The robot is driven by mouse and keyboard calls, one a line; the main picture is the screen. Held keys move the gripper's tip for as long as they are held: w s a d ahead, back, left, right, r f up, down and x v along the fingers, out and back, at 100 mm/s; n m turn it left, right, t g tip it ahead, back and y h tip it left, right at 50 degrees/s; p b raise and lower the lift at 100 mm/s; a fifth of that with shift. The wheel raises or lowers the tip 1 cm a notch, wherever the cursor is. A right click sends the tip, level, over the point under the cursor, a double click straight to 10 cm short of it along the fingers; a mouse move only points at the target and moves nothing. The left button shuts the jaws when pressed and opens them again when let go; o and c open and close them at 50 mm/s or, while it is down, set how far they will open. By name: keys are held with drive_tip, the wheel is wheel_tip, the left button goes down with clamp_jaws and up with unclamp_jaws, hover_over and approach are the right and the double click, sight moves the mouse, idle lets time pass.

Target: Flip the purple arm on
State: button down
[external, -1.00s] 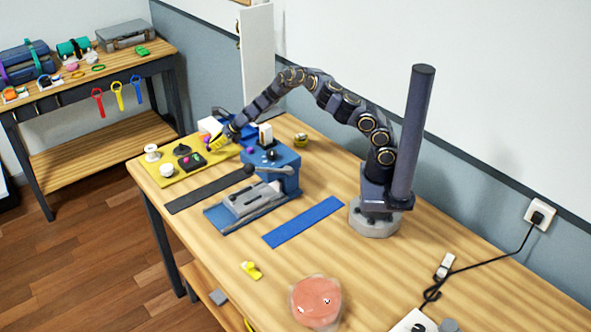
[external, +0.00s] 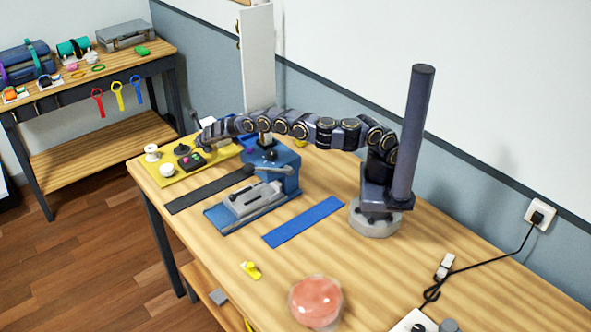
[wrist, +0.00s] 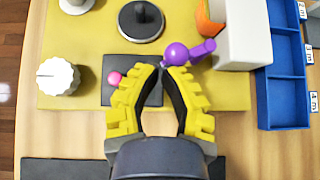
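The purple arm (wrist: 188,51), a rounded knob with a short thick bar pointing right, shows in the wrist view just beyond my fingertips. Nothing clear is held between the tips. In the external view my gripper is mostly hidden by my arm, above the yellow board (external: 178,178).
A pink ball (wrist: 115,78) is left of my fingers. A white ribbed knob (wrist: 58,76) and a black round knob (wrist: 141,22) stand on the board. A white block (wrist: 242,35) and blue tray (wrist: 282,70) are to the right. A blue clamp station (external: 270,170) stands nearby.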

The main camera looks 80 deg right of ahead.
drive_tip(key=shift+w+f+m+g+h, duration=0.15)
drive_tip(key=shift+w+m+g+h, duration=0.4)
drive_tip(key=shift+m, duration=0.35)
drive_tip(key=shift+w+d+m+g, duration=0.25)
drive_tip(key=shift+w+d+m, duration=0.05)
drive_tip(key=shift+w+m, duration=0.15)
drive_tip(key=shift+w+a, duration=0.1)
drive_tip(key=shift+w, duration=0.05)
drive_tip(key=shift+s+d, duration=0.45)
drive_tip(key=shift+d, duration=0.35)
